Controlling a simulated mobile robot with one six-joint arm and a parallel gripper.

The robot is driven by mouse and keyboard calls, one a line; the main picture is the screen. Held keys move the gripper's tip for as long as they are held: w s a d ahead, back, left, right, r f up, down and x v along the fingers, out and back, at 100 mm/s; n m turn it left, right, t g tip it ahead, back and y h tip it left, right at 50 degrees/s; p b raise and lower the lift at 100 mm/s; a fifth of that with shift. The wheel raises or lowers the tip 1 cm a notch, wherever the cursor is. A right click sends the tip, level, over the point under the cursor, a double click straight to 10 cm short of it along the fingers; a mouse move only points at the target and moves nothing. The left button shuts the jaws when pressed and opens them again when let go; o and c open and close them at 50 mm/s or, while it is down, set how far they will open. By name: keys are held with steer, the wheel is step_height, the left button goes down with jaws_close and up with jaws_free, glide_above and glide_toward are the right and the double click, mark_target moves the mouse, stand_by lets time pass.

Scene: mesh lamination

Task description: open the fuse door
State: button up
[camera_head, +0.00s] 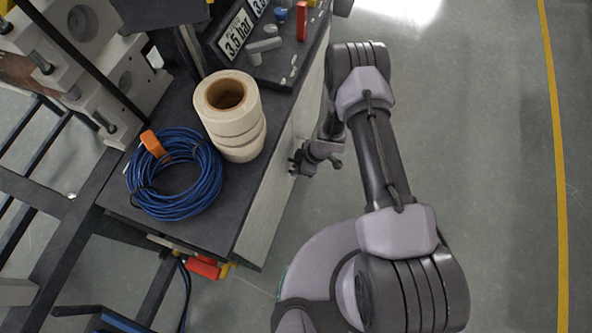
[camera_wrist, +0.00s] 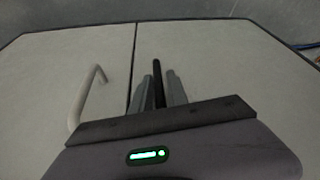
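In the wrist view a pale panel (camera_wrist: 60,65) with a bent, light-coloured bar handle (camera_wrist: 87,98) fills the left. A dark vertical seam parts it from a wider pale panel (camera_wrist: 220,65) on the right. Which panel is the fuse door I cannot tell; no label shows. My gripper (camera_wrist: 160,85) points at the panels just right of the seam, with the handle to its left and apart from it. Its fingers look close together with a dark strip between them; whether they touch is unclear. In the head view my gripper (camera_head: 300,163) is beside the cabinet's pale side (camera_head: 268,205).
On the dark cabinet top lie a blue cable coil (camera_head: 175,175), stacked white rolls (camera_head: 232,112) and a display unit (camera_head: 240,32). A machine frame stands at left. The grey floor (camera_head: 485,150) at right is open, with a yellow line (camera_head: 556,150).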

steer(key=shift+a+f, duration=0.2)
steer(key=shift+f, duration=0.2)
jaws_close()
stand_by(1.2)
